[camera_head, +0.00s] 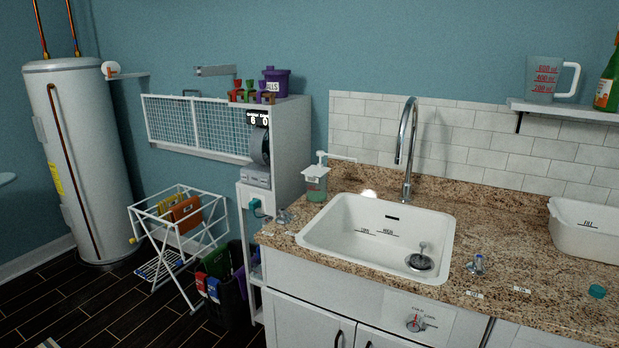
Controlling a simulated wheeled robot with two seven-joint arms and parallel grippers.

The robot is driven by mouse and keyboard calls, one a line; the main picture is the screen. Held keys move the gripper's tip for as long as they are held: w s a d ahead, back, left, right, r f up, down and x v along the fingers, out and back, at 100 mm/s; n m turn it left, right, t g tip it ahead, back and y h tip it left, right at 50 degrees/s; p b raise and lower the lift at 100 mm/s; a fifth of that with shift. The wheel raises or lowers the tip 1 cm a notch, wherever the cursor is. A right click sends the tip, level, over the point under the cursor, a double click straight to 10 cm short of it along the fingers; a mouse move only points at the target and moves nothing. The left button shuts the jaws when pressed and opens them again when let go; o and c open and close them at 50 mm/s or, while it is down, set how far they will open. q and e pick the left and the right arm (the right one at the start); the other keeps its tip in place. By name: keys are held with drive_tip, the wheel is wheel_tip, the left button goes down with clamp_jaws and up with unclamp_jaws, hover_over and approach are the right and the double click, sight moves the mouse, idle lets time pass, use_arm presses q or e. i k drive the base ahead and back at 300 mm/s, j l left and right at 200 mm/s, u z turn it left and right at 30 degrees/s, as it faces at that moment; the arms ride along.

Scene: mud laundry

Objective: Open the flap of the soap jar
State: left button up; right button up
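A pump dispenser (316,188) with a white top and spout, a pale label and green contents stands upright on the counter at the back left corner of the sink. A purple lidded jar (277,81) with a white label ending in "ALLS" stands on top of the white cabinet; its lid looks shut. I cannot tell for certain which of these is the soap jar, and no open flap shows on either. Neither my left gripper nor my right gripper is in view.
The granite counter (520,258) holds a white sink (345,248) with a tall faucet (406,150). A white tub (585,232) stands at the right. A drying rack (180,235) and a dark bin with colored items stand left on the floor. Small colored items sit beside the purple jar.

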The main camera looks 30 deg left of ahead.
sight(308, 172)
drive_tip(key=i+j, duration=0.15)
drive_tip(key=j, duration=0.2)
drive_tip(key=i+j, duration=0.1)
drive_tip(key=j, duration=0.2)
drive_tip(key=i+j, duration=0.15)
drive_tip(key=j, duration=0.2)
drive_tip(key=i+j, duration=0.2)
drive_tip(key=j, duration=0.2)
drive_tip(key=i+j, duration=0.25)
drive_tip(key=j, duration=0.2)
drive_tip(key=i+j, duration=0.2)
drive_tip(key=j, duration=0.2)
drive_tip(key=i+j, duration=0.25)
drive_tip(key=j, duration=0.15)
drive_tip(key=i+j, duration=0.2)
drive_tip(key=j, duration=0.25)
